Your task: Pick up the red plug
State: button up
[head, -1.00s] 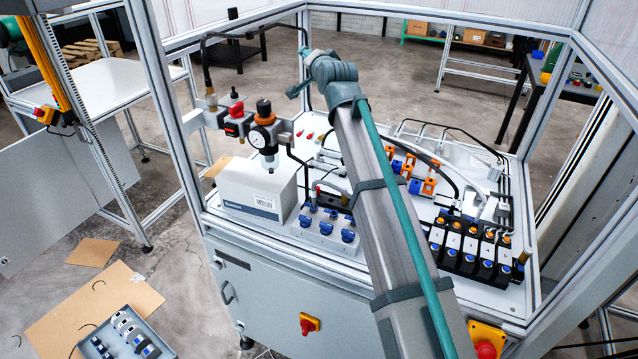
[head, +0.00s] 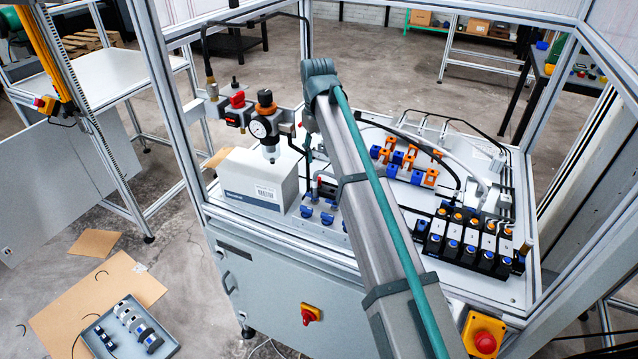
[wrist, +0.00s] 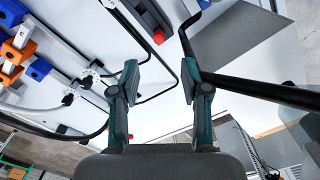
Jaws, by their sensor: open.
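In the wrist view my gripper (wrist: 160,75) is open, its two teal fingers wide apart with nothing between them. A small red piece (wrist: 158,36) shows just beyond the fingertips, at the end of a dark block; it may be the red plug, but I cannot tell for sure. It is apart from both fingers. In the head view my arm comes down over the panel (head: 400,193), and its upper part hides the middle of the panel. The gripper is mostly hidden there, and I cannot make out a red plug beside it.
Orange and blue fittings (wrist: 22,50) lie at the left. In the head view a grey box (head: 258,180), a pressure gauge unit (head: 264,128) and a black valve row (head: 465,240) surround the arm. Frame posts enclose the panel.

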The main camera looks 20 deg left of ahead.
aim_at(319, 178)
jog(key=shift+d+f+p, duration=0.1)
jog(key=shift+f+p, duration=1.65)
jog(key=shift+f, duration=3.2)
jog(key=c, duration=0.9)
